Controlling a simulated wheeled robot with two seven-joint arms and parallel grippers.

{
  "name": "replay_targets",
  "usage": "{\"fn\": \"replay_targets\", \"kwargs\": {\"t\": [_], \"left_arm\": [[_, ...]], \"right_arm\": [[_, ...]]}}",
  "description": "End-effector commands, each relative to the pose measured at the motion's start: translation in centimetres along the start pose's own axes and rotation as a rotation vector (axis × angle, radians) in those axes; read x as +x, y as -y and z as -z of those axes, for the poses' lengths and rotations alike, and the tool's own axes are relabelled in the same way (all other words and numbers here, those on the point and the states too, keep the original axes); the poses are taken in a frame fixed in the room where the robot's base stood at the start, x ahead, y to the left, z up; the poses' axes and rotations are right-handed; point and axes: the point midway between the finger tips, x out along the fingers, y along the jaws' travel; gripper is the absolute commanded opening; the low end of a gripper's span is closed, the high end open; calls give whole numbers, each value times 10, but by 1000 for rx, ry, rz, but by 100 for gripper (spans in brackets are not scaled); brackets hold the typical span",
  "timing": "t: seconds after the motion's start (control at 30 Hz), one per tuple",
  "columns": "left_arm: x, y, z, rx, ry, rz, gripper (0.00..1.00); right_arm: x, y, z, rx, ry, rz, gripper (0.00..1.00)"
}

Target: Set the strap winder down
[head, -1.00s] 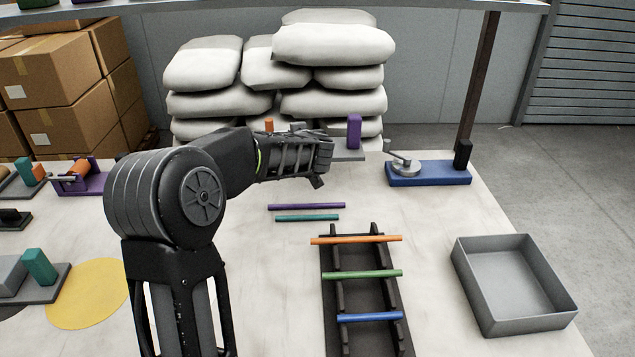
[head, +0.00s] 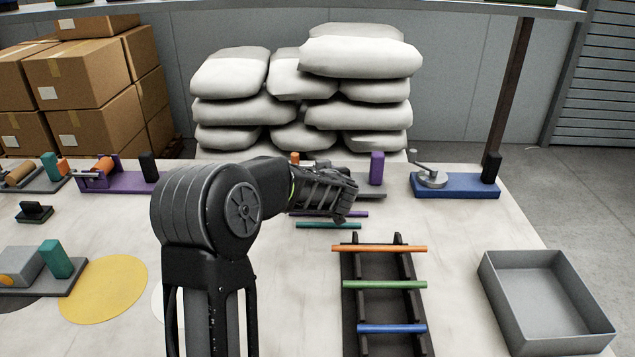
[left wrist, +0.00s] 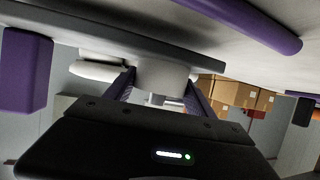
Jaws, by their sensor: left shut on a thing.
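The strap winder, taken to be the device in my left gripper, has a grey base plate (head: 372,195) and a purple post (head: 377,168). A small orange part (head: 295,157) shows behind my wrist. My left gripper (head: 343,197) covers its middle. In the left wrist view the fingers (left wrist: 160,82) are shut around a pale grey round part (left wrist: 158,80), with the plate (left wrist: 125,32) and purple post (left wrist: 24,70) beside it. The plate is low over the table's back part; I cannot tell whether it touches. My right gripper is out of view.
A blue crank device (head: 455,185) stands close to the right, a purple-based device (head: 125,182) to the left. Purple (head: 352,214) and teal (head: 328,225) rods lie just in front. A rack (head: 385,310) with three rods and a grey tray (head: 545,300) are nearer.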

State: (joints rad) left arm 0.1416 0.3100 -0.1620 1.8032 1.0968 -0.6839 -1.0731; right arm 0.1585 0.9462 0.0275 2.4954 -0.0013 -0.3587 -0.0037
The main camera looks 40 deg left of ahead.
Motion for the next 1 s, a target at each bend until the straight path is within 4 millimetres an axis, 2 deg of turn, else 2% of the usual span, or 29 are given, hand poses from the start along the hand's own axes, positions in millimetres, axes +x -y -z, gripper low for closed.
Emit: {"fn": "replay_targets", "kwargs": {"t": [0.03,0.1,0.5,0.53,0.8,1.0], "left_arm": [[4,0,-9,-1,-1,0,0],[6,0,-14,0,-2,0,0],[7,0,-16,-2,-2,-1,0],[7,0,-18,-1,1,0,64],[7,0,-18,-1,0,0,85],[7,0,-17,-1,0,-1,85]], "right_arm": [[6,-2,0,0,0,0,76],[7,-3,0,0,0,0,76],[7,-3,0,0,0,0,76],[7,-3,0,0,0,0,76],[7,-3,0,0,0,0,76],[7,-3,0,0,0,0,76]]}}
